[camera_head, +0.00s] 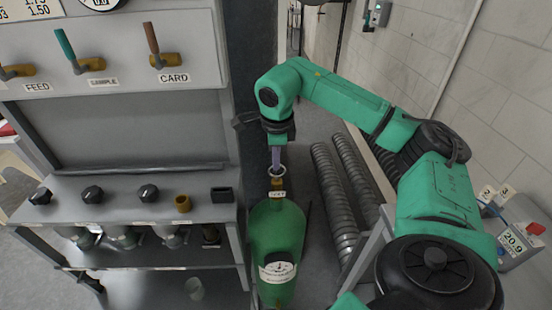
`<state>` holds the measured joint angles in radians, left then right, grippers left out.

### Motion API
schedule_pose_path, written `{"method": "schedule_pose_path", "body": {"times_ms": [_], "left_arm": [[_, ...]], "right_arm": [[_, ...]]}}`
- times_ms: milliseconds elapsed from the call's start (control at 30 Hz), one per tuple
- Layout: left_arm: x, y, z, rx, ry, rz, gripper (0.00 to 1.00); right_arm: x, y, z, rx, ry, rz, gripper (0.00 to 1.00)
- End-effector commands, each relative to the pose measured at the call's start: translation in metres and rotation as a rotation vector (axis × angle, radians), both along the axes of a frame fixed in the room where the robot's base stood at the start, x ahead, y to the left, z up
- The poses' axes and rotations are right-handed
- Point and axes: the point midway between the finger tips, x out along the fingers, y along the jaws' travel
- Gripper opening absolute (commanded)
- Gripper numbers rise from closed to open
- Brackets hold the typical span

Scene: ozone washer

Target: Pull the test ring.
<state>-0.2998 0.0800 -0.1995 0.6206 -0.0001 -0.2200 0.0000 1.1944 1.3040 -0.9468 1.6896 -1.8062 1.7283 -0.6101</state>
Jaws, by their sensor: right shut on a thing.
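A green gas cylinder (279,240) stands upright on the floor in the middle of the view, with a gauge-like label (277,271) on its front. The fingers hide part of the ring, and the exact grip is too small to make out. My left gripper is out of view.
A grey panel with FEED, SAMPLE and CARD levers (153,45) stands left, above a shelf (115,208) with black knobs. Ribbed hoses (335,205) lie right of the cylinder. A grey box reading 20.9 (515,240) is at far right.

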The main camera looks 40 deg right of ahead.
Motion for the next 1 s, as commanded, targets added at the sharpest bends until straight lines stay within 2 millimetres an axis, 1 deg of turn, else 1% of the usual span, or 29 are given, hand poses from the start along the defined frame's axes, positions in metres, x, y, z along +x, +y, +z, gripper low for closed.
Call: {"method": "schedule_pose_path", "body": {"times_ms": [267, 433, 700, 733, 767, 800, 1000], "left_arm": [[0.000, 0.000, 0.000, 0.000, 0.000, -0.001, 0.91], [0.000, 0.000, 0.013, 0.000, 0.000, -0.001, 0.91], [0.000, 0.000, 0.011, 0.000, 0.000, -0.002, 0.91], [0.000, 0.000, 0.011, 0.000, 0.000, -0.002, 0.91], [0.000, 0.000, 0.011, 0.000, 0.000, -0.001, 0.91], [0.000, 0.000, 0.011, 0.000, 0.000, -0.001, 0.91], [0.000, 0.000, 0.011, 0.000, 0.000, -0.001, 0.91]], "right_arm": [[-0.001, 0.000, -0.001, -0.001, 0.007, 0.000, 0.00], [-0.001, 0.000, 0.018, -0.001, 0.006, 0.000, 0.00], [0.000, 0.000, 0.018, -0.001, 0.002, -0.001, 0.00], [0.000, 0.000, 0.018, -0.001, 0.002, -0.001, 0.20], [0.000, 0.000, 0.018, -0.001, 0.000, -0.001, 0.32], [0.000, 0.000, 0.018, -0.001, 0.000, -0.001, 0.40], [0.000, 0.000, 0.018, 0.000, 0.001, 0.000, 0.40]]}}
